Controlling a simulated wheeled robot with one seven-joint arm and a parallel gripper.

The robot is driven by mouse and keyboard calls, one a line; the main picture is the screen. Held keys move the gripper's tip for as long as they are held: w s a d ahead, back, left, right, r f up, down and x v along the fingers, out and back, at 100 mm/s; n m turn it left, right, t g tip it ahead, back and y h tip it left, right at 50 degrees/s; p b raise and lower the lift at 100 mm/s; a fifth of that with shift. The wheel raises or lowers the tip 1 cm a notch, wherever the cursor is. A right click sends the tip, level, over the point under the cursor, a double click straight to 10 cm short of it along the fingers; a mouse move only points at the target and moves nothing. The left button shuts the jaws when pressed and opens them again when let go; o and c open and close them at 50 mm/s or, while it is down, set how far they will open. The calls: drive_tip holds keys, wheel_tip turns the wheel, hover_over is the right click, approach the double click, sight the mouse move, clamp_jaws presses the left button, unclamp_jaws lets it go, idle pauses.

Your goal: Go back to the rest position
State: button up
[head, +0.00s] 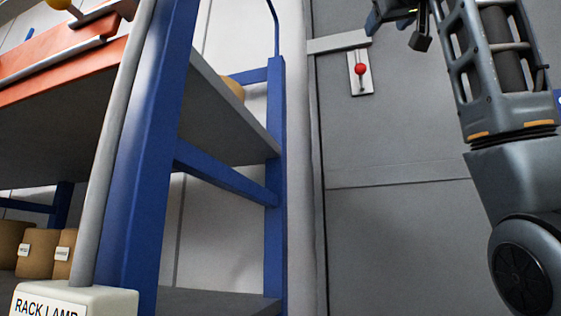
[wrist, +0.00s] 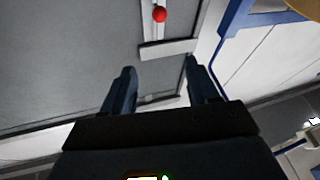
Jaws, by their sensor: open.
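My gripper (head: 398,14) is at the top of the head view, partly cut off by the picture edge, with my arm on the right. In the wrist view my gripper (wrist: 160,68) shows two dark fingers spread apart with nothing between them. A red-knobbed lever (head: 361,70) on a pale plate is on the grey wall, below and left of my gripper in the head view. The red knob also shows in the wrist view (wrist: 160,14), beyond the fingertips and apart from them.
A blue-framed rack (head: 273,190) with grey shelves and an orange beam (head: 60,70) fills the left. Tan rolls (head: 38,252) sit on it. A pale box labelled "RACK LAMP" (head: 75,298) is at lower left.

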drive_tip(key=w+f+g, duration=0.1)
drive_tip(key=w+f, duration=0.4)
drive_tip(key=f, duration=0.5)
drive_tip(key=w+f, duration=0.4)
drive_tip(key=f, duration=0.6)
drive_tip(key=w+f+g, duration=0.1)
drive_tip(key=w+f, duration=0.4)
drive_tip(key=f, duration=0.5)
drive_tip(key=s+f+m+g+y, duration=0.1)
drive_tip(key=s+f, duration=0.2)
drive_tip(key=f, duration=1.4)
drive_tip(key=s+f, duration=0.3)
drive_tip(key=f, duration=1.5)
drive_tip(key=s+f+g, duration=0.2)
drive_tip(key=s+f, duration=1.8)
drive_tip(key=s, duration=0.2)
drive_tip(key=s+m+g, duration=0.1)
drive_tip(key=s+g, duration=0.1)
drive_tip(key=s, duration=2.7)
drive_tip(key=shift+s+d, duration=0.3)
